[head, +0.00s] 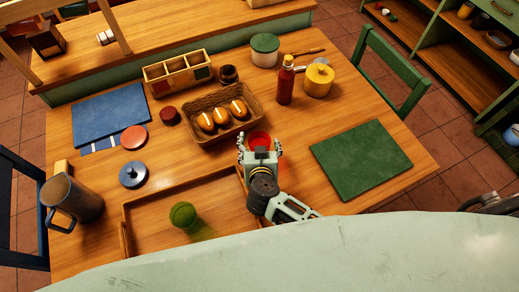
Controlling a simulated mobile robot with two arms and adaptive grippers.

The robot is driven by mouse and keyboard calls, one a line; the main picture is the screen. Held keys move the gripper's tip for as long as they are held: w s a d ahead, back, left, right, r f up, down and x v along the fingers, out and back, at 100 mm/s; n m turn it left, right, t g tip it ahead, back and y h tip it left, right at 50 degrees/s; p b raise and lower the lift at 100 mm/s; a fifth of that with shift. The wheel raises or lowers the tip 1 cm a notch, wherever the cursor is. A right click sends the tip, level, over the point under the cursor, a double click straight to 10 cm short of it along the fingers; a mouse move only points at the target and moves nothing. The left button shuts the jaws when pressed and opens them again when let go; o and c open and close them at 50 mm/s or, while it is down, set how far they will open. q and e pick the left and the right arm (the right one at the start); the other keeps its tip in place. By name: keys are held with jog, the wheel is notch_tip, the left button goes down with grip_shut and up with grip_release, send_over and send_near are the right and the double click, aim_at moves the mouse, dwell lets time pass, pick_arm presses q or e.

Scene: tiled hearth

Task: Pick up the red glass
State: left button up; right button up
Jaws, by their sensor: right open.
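The red glass (259,138) stands on the wooden table, just in front of the bread basket's near right corner. Its rim shows, but my right gripper hides much of its body. My right gripper (259,144) is open, with one finger to the left and one to the right of the glass in the picture. I cannot tell whether the fingers touch it or are still above it. My left gripper is not in view.
A wicker basket with bread rolls (252,122) stands close behind the glass. A red bottle (285,85) and a yellow pot (318,82) are farther back. A green board (360,159) lies right. A wooden tray (155,208) with a green item (183,214) is front left.

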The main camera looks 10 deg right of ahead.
jog(key=c, duration=1.5)
jog(key=shift+o, duration=0.2)
jog(key=shift+r, duration=0.1)
